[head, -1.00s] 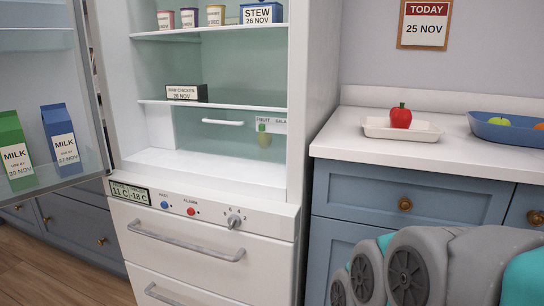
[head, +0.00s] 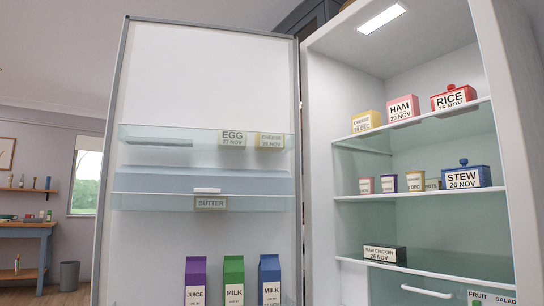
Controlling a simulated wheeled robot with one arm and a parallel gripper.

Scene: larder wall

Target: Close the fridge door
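The fridge door (head: 210,85) stands wide open on the left in the head view, its inner side facing me. Its shelves hold egg, cheese and butter packs, and on the lowest visible level a purple juice carton (head: 195,282), a green milk carton (head: 233,281) and a blue milk carton (head: 269,280). The fridge body (head: 515,110) is on the right, its lit interior exposed. The door's bottom edge is out of frame. My gripper is not in view.
Fridge shelves hold a stew box (head: 462,175), a rice box (head: 454,97), a ham box (head: 403,108) and a raw chicken box (head: 384,253). Further back left are a blue table (head: 22,229), a bin (head: 69,276) and a window (head: 86,176).

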